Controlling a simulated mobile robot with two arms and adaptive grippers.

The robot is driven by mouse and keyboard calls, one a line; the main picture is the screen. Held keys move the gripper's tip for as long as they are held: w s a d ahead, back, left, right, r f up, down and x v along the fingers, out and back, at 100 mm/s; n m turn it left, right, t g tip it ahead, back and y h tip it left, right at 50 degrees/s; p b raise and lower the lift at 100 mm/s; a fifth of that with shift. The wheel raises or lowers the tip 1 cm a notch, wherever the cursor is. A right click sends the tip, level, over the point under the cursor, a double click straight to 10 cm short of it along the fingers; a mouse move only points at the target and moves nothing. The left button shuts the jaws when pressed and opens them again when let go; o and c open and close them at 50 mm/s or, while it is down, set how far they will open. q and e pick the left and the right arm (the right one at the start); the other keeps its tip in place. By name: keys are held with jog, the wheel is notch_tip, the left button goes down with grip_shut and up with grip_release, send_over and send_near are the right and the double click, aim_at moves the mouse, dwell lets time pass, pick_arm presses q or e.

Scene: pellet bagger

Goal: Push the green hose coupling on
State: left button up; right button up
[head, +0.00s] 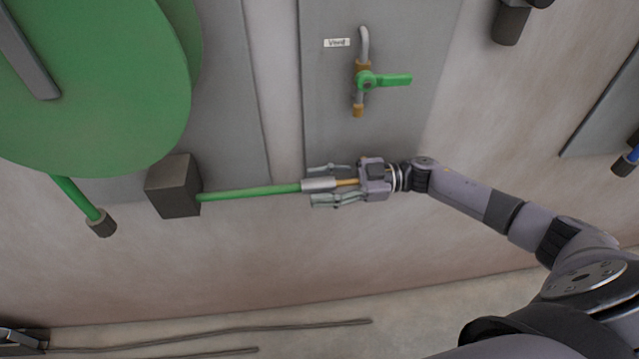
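The green hose (250,191) runs nearly level from a dark box on the wall to a silver coupling (317,184) at its right end. A brass-coloured piece (346,182) shows between the coupling and my gripper's palm. My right gripper (312,185) points left, with one finger above the coupling and one below it. The fingers stand open, with a gap visible above the coupling. A green-handled valve (368,81) with a brass-tipped downward outlet (358,111) is on the grey panel above the gripper. I do not see my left gripper.
A label reading "Vent" (337,43) is beside the valve pipe. A large green disc (110,90) is at upper left, with a short green hose (76,197) below it. The dark box (173,187) juts from the wall. Cables (220,330) lie on the floor.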

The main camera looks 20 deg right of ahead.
jog(key=shift+a, duration=0.15)
jog(key=v, duration=1.2)
dwell(0.4)
